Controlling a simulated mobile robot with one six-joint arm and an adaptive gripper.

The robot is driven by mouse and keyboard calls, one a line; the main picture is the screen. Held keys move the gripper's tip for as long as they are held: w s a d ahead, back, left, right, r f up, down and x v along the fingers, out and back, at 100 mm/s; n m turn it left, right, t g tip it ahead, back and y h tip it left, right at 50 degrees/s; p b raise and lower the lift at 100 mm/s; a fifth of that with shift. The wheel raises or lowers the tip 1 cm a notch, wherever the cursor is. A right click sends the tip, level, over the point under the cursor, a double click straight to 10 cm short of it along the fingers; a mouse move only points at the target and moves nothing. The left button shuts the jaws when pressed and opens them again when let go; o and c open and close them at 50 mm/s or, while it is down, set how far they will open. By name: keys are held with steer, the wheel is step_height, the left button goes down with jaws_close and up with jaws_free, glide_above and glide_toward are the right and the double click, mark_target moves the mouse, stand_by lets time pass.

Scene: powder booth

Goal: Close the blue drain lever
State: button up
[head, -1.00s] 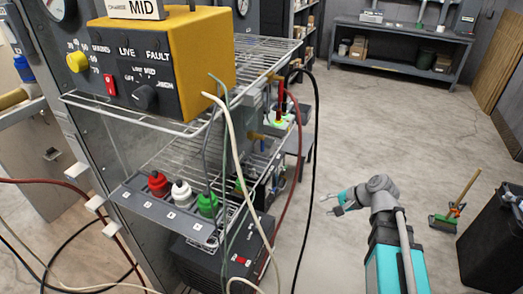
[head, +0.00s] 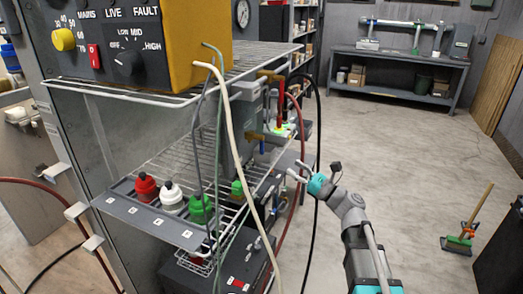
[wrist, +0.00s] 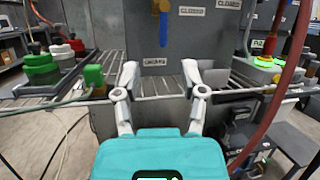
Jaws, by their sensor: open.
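The blue drain lever (wrist: 163,28) hangs down from a brass valve (wrist: 160,6) on a grey panel, at the top middle of the wrist view. A small label below it is too blurred to read surely; a label to its right reads CLOSED. In the head view the lever (head: 262,146) is small, beside the brass fitting behind the wire rack. My gripper (wrist: 160,72) is open and empty, its two fingers spread below the lever and apart from it. In the head view my gripper (head: 297,170) is to the right of the rack, pointing towards it.
A wire rack (head: 175,85) carries a yellow control box (head: 205,45). Red, white and green capped bottles (head: 146,187) stand on the lower shelf. Several hoses hang beside the rack, with a red hose (wrist: 268,110) right of my gripper.

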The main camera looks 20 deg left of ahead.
mark_target(262, 140)
steer(key=shift+w+r+m+t+y, duration=0.2)
steer(key=shift+m+t+y, duration=0.1)
steer(key=shift+m, duration=0.2)
steer(key=shift+p+x, duration=2.6)
steer(key=shift+x, duration=4.3)
steer(key=shift+f, duration=0.2)
jaws_close()
